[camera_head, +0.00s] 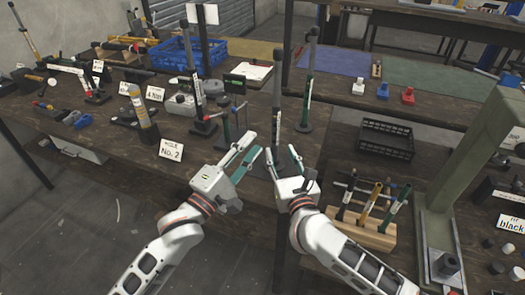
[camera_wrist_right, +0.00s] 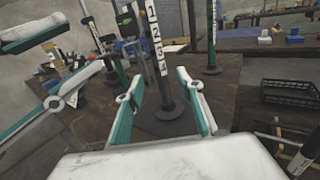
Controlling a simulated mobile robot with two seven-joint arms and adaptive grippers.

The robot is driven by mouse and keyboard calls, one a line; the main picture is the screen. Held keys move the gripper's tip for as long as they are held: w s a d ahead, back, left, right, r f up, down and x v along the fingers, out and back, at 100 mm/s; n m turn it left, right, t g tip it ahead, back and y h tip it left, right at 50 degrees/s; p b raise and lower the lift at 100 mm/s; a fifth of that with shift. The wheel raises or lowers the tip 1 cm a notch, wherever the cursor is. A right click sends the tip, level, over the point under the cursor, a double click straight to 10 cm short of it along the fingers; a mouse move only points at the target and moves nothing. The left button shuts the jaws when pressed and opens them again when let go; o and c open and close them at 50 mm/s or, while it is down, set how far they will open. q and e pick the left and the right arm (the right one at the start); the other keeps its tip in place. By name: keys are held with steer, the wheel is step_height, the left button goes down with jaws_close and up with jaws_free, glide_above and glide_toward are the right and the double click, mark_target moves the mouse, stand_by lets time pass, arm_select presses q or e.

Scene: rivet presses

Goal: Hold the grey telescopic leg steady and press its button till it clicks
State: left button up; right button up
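The grey telescopic leg (camera_head: 277,108) stands upright on a dark round base near the front edge of the workbench. In the right wrist view the leg (camera_wrist_right: 155,45) carries a white strip numbered from 1 downward. I cannot make out its button. My left gripper (camera_head: 257,143) is open and empty, just left of the leg's lower part. My right gripper (camera_head: 282,153) is open in front of the leg. In the right wrist view its two fingers (camera_wrist_right: 163,88) are spread, with the leg's foot seen beyond and between them. I cannot tell whether either gripper touches the leg.
A second upright leg (camera_head: 307,85) stands behind to the right. Smaller posts (camera_head: 200,105) crowd the left. A black crate (camera_head: 386,139), a wooden tool rack (camera_head: 362,229) and a green press frame (camera_head: 455,170) are on the right. A "Hole No. 2" sign (camera_head: 171,151) stands near the front edge.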

mark_target(276, 143)
steer(key=shift+x, duration=3.6)
steer(key=shift+f, duration=0.1)
jaws_close()
